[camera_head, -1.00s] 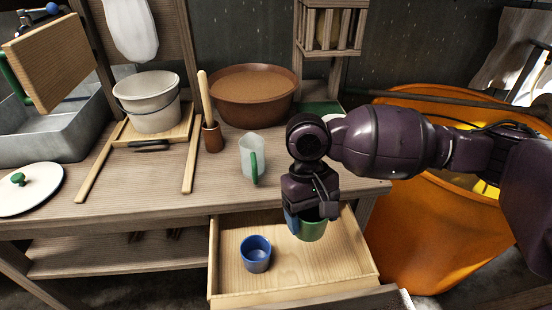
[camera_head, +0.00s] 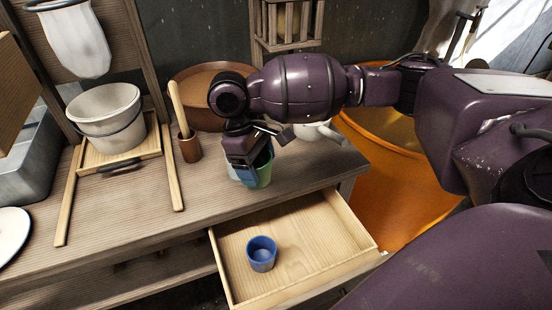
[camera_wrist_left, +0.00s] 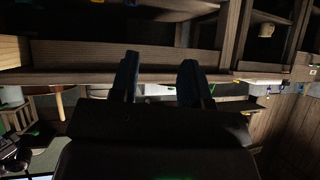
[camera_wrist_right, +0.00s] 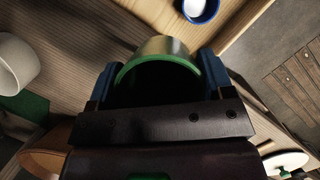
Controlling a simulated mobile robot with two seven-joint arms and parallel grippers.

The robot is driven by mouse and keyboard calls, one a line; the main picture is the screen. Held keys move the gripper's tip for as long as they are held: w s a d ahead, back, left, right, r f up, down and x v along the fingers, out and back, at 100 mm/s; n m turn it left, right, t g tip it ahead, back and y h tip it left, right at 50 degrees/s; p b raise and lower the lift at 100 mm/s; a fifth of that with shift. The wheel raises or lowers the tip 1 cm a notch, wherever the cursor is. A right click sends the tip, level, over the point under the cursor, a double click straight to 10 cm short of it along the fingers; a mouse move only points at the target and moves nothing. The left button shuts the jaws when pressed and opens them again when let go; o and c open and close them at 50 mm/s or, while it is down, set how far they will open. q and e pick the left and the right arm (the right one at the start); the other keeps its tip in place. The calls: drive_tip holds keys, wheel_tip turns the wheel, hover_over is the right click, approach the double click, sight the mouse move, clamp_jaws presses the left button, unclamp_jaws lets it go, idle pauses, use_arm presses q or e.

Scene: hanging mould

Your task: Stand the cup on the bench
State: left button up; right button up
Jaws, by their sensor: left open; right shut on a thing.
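A green cup (camera_head: 260,172) is in my right gripper (camera_head: 248,172), over the bench (camera_head: 215,200) near its front edge. The cup looks upright; I cannot tell if its base touches the wood. In the right wrist view the cup's green rim (camera_wrist_right: 160,62) sits between the two blue fingertips. A blue cup (camera_head: 261,254) stands in the open drawer (camera_head: 320,245). My left gripper (camera_wrist_left: 158,82) shows only in the left wrist view, open and empty.
A brown bowl (camera_head: 185,85), a wooden holder with a stick (camera_head: 189,148) and a grey-white bucket on a wooden board (camera_head: 105,118) stand on the bench. An orange tub (camera_head: 385,190) is at the right. Bare bench lies left of the cup.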

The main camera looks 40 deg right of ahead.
drive_tip(key=shift+w+d+r+n+t+h, duration=0.15)
drive_tip(key=shift+w+d+r+n, duration=0.15)
drive_tip(key=shift+n, duration=0.25)
drive_tip(key=shift+w+d+r+n+t+h, duration=0.15)
drive_tip(key=shift+d+r+n, duration=0.15)
drive_tip(key=shift+n, duration=0.25)
drive_tip(key=w+d+r+n+t+y+p, duration=0.1)
drive_tip(key=w+d+r+n+t+p, duration=0.35)
drive_tip(key=n, duration=0.75)
drive_tip(key=w+d+r+n+t+y+p, duration=0.1)
drive_tip(key=w+d+r+n, duration=0.35)
drive_tip(key=d+n, duration=0.6)
drive_tip(key=shift+s+a+f+n+b, duration=0.1)
drive_tip(key=shift+a+f+n+b, duration=0.3)
drive_tip(key=shift+f, duration=2.8)
drive_tip(key=shift+s+a+f+n+b, duration=0.1)
drive_tip(key=shift+a+f+n+b, duration=0.3)
drive_tip(key=shift+f, duration=2.75)
drive_tip(key=shift+s+a+f+n+b, duration=0.1)
drive_tip(key=shift+a+f+n+b, duration=0.3)
drive_tip(key=shift+f, duration=2.8)
